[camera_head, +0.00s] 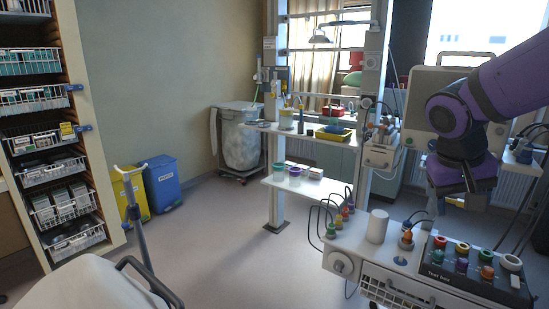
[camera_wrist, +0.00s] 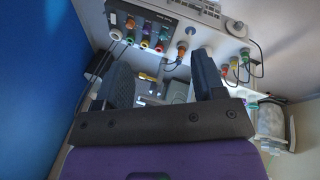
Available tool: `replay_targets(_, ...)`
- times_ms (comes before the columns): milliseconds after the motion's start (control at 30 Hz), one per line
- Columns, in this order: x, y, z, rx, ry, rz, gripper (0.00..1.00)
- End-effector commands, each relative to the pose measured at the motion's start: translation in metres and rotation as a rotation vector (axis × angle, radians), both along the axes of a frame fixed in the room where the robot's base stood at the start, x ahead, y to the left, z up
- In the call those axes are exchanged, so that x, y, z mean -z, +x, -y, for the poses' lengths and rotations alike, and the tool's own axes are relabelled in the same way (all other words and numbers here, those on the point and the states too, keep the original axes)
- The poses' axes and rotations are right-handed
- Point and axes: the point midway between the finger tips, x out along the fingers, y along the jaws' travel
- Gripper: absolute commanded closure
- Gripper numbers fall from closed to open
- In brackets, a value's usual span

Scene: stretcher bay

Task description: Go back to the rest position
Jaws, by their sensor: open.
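My gripper (camera_wrist: 160,84) is open in the wrist view, its two dark fingers spread apart with nothing between them. In the head view my purple arm reaches in from the upper right and bends down over the equipment cart (camera_head: 335,245). The gripper end (camera_head: 455,201) hangs above the cart and its fingers are hard to make out there. It is apart from the test box (camera_head: 468,275) with coloured knobs, which stands on the cart below. The test box also shows upside down in the wrist view (camera_wrist: 125,15).
A white cylinder (camera_head: 377,226) and several coloured plugs with black cables stand on the cart. A shelf stand (camera_head: 275,190) with trays is behind it. Blue (camera_head: 163,184) and yellow (camera_head: 131,193) bins and a basket rack (camera_head: 62,160) are at left. The middle floor is clear.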

Motion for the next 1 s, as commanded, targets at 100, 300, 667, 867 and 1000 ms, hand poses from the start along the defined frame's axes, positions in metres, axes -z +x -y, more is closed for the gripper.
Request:
replay_targets(100,-0.015,-0.028,-0.001,-0.039,0.07,0.045,0.37)
replay_targets(300,-0.032,-0.071,-0.009,-0.124,0.167,0.129,0.37)
replay_targets(667,-0.046,-0.127,-0.025,-0.263,0.257,0.284,0.37)
replay_targets(867,-0.046,-0.134,-0.028,-0.285,0.265,0.307,0.37)
replay_targets(1000,-0.046,-0.134,-0.028,-0.285,0.265,0.307,0.37)
